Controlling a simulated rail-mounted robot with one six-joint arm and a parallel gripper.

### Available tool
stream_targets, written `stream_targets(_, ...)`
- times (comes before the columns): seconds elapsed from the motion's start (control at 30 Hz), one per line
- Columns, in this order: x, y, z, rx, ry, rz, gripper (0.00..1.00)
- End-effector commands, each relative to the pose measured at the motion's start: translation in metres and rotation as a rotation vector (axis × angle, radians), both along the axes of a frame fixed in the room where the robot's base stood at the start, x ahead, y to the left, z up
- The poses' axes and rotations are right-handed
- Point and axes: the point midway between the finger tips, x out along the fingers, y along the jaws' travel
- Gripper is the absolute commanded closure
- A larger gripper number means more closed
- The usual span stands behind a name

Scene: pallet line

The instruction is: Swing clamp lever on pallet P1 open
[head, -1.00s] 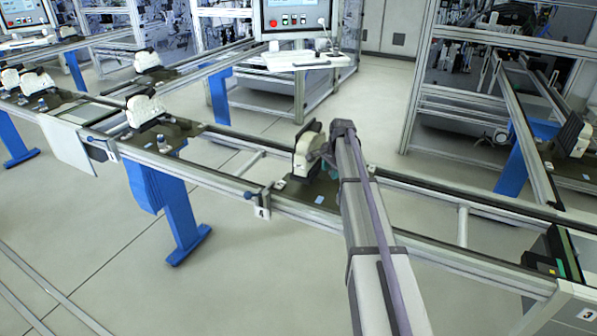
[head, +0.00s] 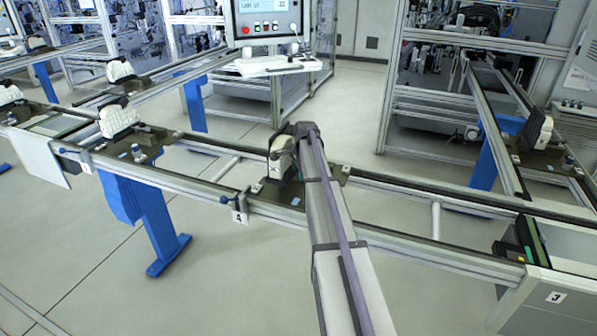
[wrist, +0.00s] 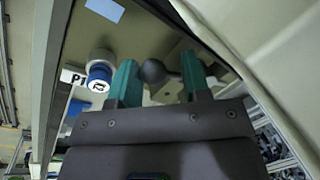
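A dark ball knob (wrist: 153,71), which looks like the clamp lever's end, lies between the green fingers of my gripper (wrist: 160,84). The fingers are apart, with a gap visible between the left finger and the knob. The lever's shaft runs right and is partly hidden by the right finger. In the head view, the pallet (head: 275,192) sits on the rail with a white part (head: 280,158) standing on it.
A blue-capped cylinder (wrist: 99,74) stands just left of my left finger. A large pale surface (wrist: 250,45) slants close on the right in the wrist view. Another pallet with a white part (head: 120,120) sits further left on the rail (head: 350,227).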

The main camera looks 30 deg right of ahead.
Motion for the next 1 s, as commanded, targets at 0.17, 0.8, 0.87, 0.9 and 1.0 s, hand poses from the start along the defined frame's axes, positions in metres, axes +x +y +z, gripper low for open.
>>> stream_targets(0.17, -0.001, -0.004, 0.0, -0.005, 0.0, -0.005, 0.41)
stream_targets(0.8, -0.008, 0.0, 0.046, -0.001, 0.001, -0.001, 0.29)
stream_targets(0.87, -0.011, 0.0, 0.062, -0.001, 0.001, -0.002, 0.29)
stream_targets(0.9, -0.013, 0.0, 0.073, -0.001, 0.001, -0.002, 0.29)
stream_targets(1.0, -0.018, -0.001, 0.095, -0.001, 0.0, -0.003, 0.29)
